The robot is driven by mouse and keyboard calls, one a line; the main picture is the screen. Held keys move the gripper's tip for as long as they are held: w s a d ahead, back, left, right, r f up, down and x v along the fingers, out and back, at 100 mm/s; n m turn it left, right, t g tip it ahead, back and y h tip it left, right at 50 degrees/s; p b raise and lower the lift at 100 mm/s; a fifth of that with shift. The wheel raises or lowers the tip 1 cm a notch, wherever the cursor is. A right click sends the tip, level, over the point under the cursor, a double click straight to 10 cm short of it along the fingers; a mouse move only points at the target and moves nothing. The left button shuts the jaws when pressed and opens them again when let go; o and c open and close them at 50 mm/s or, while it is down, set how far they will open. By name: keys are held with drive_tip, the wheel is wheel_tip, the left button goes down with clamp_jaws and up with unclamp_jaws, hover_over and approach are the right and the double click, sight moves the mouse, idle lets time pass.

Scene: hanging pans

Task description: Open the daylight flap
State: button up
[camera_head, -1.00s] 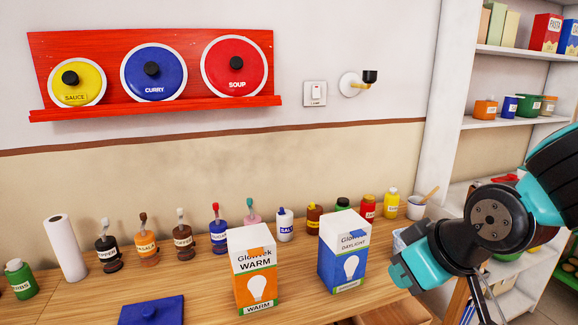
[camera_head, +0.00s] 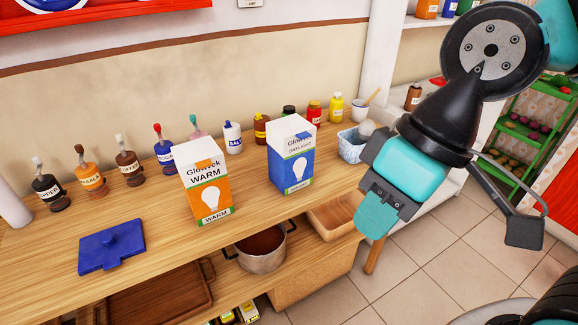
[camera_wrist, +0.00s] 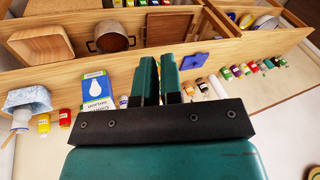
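The blue and white Daylight carton (camera_head: 291,170) stands upright on the wooden counter. Its white top flap (camera_head: 291,127) is closed, with a small blue tab at the top. The carton also shows in the wrist view (camera_wrist: 95,92), left of my fingers. My gripper (camera_head: 368,228) hangs to the right of the carton, past the counter's edge, apart from it. In the wrist view my two teal fingers (camera_wrist: 159,62) lie side by side, nearly touching, with nothing seen between them.
An orange Warm carton (camera_head: 208,190) stands left of the Daylight carton. Behind are several bottles and a blue-white basket (camera_head: 351,146). A blue lid (camera_head: 111,248) lies at front left. A pot (camera_head: 262,250) and open wooden box sit below the counter. Floor is clear at right.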

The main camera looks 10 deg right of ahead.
drive_tip(key=o, duration=1)
drive_tip(key=shift+t+y, duration=0.8)
drive_tip(key=shift+t, duration=0.1)
drive_tip(key=w+f+b, duration=0.1)
drive_tip(key=b, duration=0.1)
drive_tip(key=w+f+b, duration=0.1)
drive_tip(key=f+b, duration=0.1)
drive_tip(key=w+a+f+b, duration=0.1)
drive_tip(key=f+b, duration=0.1)
drive_tip(key=shift+w, duration=0.25)
drive_tip(key=shift+c, duration=0.2)
drive_tip(key=m+t+y+b, duration=0.1)
drive_tip(key=m+t+b, duration=0.2)
drive_tip(key=t+b, duration=1.15)
approach(306, 137)
drive_tip(key=p+x, duration=0.7)
drive_tip(key=x, duration=0.1)
drive_tip(key=shift+w+a+p, duration=0.2)
drive_tip(key=shift+w+p, duration=0.1)
drive_tip(key=shift+p, duration=0.05)
drive_tip(key=shift+w+a+f, duration=0.15)
drive_tip(key=shift+w+f, duration=0.05)
drive_tip(key=shift+w, duration=0.25)
